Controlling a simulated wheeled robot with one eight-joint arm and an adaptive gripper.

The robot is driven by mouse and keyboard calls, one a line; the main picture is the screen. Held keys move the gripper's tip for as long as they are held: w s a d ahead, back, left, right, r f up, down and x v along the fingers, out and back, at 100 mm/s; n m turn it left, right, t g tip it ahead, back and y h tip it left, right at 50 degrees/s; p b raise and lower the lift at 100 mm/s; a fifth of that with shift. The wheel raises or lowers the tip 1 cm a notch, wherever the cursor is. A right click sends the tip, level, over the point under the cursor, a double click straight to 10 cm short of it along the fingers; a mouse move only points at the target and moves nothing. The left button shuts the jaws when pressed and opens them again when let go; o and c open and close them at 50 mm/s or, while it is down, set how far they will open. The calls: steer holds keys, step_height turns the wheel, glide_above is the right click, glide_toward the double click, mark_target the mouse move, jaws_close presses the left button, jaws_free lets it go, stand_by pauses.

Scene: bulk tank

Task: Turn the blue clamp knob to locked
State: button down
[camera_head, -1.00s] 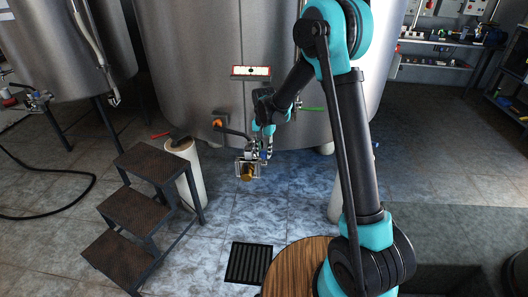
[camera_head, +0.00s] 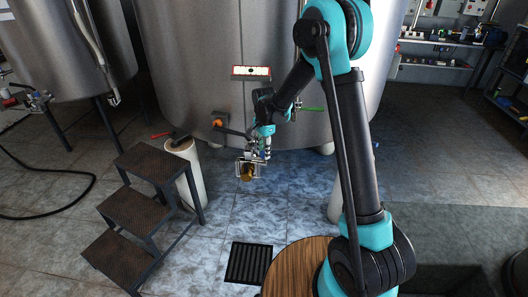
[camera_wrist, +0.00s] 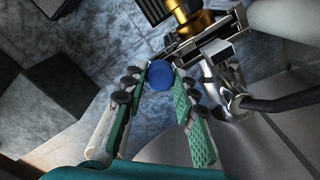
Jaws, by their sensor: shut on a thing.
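The blue clamp knob (camera_wrist: 160,76) shows in the wrist view as a round blue disc between the tips of my gripper (camera_wrist: 159,82). My two fingers close on its sides. The knob sits beside a metal clamp and pipe fitting (camera_wrist: 215,48) with a brass-coloured part (camera_wrist: 190,18). In the head view my gripper (camera_head: 260,153) is low in front of the tank, at the fitting with the brass part (camera_head: 247,174). The knob is too small and covered to make out there. I cannot tell its turn angle.
The large steel tank (camera_head: 200,70) stands close behind my gripper. Dark steps (camera_head: 135,208) and a white cylinder (camera_head: 190,165) stand to the left. A green-handled lever (camera_head: 313,109) is on the tank's right. A floor grate (camera_head: 248,263) lies in front.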

steer(key=c, duration=1.2)
jaws_free()
step_height(320, 180, up, 12)
steer(key=shift+r, duration=0.1)
steer(key=s+d+f+n+t, duration=0.1)
steer(key=s+d+f+n, duration=0.1)
steer(key=s+d, duration=0.6)
steer(key=s+d+f+n+t, duration=0.1)
steer(key=s+d+n, duration=0.3)
steer(key=s+d, duration=0.5)
steer(key=s+d+f+n+t, duration=0.2)
steer(key=s+d+f+n, duration=0.1)
steer(key=s+d, duration=0.5)
steer(key=shift+s+d+n, duration=0.15)
steer(key=shift+s+n, duration=0.15)
steer(key=shift+s, duration=0.85)
